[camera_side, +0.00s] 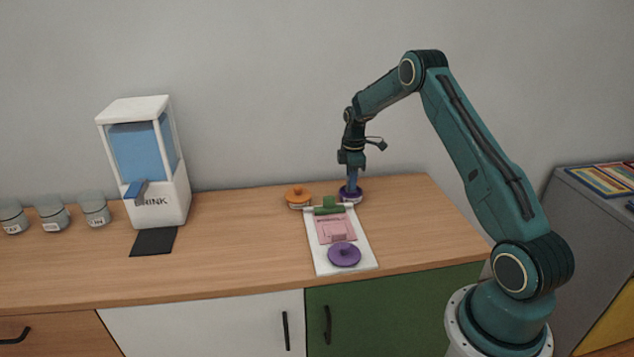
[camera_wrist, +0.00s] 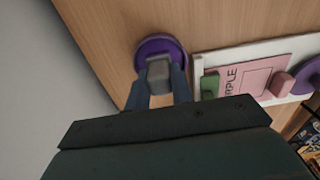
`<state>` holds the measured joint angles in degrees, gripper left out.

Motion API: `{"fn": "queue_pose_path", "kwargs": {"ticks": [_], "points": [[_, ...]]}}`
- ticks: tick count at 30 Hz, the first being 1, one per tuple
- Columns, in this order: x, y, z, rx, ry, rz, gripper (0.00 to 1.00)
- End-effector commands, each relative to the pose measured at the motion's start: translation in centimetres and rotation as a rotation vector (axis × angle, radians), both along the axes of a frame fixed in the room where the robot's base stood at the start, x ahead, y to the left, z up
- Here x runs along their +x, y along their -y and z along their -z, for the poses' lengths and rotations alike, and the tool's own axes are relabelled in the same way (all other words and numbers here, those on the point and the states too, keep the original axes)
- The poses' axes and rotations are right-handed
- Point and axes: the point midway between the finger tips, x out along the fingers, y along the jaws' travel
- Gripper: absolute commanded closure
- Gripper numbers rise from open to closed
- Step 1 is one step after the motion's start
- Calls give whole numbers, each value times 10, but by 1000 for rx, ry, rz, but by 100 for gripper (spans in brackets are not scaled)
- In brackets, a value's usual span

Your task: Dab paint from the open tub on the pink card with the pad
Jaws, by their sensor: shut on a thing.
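My gripper (camera_side: 351,182) points straight down at the back of the counter, over the open purple tub (camera_side: 351,197). In the wrist view its fingers (camera_wrist: 159,88) are shut on a grey block, the pad (camera_wrist: 158,68). The pad is inside the outline of the round purple tub (camera_wrist: 148,47); whether it touches the paint I cannot tell. The pink card (camera_side: 325,222), also in the wrist view (camera_wrist: 247,78), lies on a white board (camera_side: 359,261) in front of the tub. It bears dark lettering, and a pink block (camera_side: 338,232) sits at its near end.
A purple knobbed lid (camera_side: 344,256) lies on the board's near end. A green clip (camera_side: 327,206) is at its far end. An orange-lidded tub (camera_side: 298,197) stands left of my gripper. A drink dispenser (camera_side: 147,163) and jars (camera_side: 52,214) stand further left.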

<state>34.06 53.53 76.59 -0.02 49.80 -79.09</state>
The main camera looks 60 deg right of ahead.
Motion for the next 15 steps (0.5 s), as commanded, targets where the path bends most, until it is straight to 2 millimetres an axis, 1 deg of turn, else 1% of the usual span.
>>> {"fn": "queue_pose_path", "kwargs": {"ticks": [1, 5, 15], "points": [[-1, 0, 2, 1, -3, 0, 100], [-1, 0, 1, 1, -3, 0, 100], [0, 0, -17, 1, -1, 0, 100]]}}
